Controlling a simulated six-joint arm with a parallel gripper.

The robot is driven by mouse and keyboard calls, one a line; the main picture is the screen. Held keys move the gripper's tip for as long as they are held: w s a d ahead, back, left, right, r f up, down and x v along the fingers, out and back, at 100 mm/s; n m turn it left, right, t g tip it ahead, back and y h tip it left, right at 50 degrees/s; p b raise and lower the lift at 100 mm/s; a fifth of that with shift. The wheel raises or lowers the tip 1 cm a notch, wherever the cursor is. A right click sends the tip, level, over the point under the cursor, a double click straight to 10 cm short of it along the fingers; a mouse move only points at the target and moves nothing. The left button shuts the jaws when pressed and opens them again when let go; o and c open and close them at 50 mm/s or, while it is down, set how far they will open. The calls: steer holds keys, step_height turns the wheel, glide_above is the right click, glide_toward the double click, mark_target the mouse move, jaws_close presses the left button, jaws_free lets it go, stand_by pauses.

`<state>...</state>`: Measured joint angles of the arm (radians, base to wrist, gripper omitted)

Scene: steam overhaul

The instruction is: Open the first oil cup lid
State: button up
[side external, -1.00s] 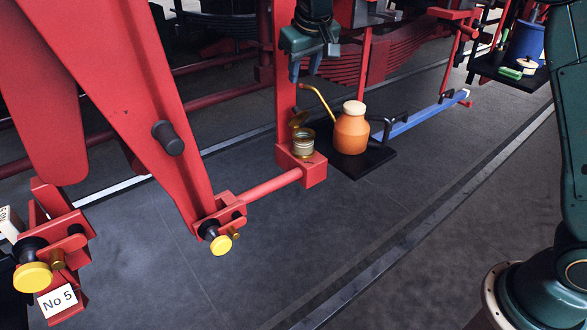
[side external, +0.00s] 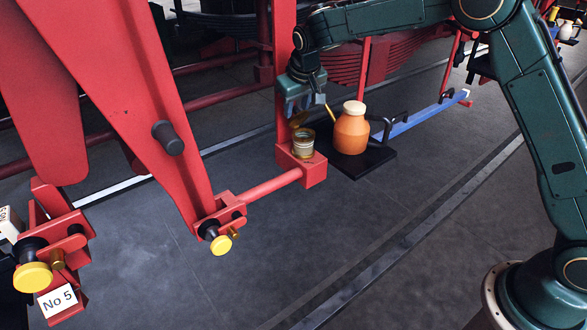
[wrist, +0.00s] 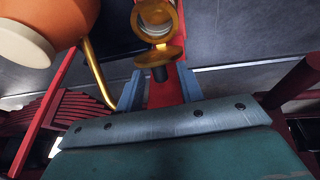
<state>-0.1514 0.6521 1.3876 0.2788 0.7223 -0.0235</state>
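The oil cup (side external: 303,145) is a small pale metal cup with a brass rim on the end block of a red bracket. Its brass lid (side external: 299,120) stands tilted up at the back of the cup, so the mouth is uncovered. In the wrist view, the cup (wrist: 155,20) is at the top, with the lid (wrist: 160,56) just below it. My gripper (side external: 307,108) points down just above and behind the lid. In the wrist view, its two blue-grey fingers (wrist: 160,88) are apart with nothing gripped between them; contact with the lid cannot be told.
An orange oil can (side external: 351,132) with a thin brass spout stands on a black tray (side external: 375,163), close right of my gripper. A red upright (side external: 285,60) is close behind. A blue bar (side external: 420,120) lies farther right. The floor in front is clear.

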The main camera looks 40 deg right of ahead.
steer(key=shift+f, duration=0.15)
steer(key=shift+c, duration=0.3)
jaws_close()
steer(key=shift+w, duration=0.25)
steer(key=shift+w+g, duration=0.3)
steer(key=shift+g, duration=0.4)
steer(key=shift+o, duration=0.3)
jaws_free()
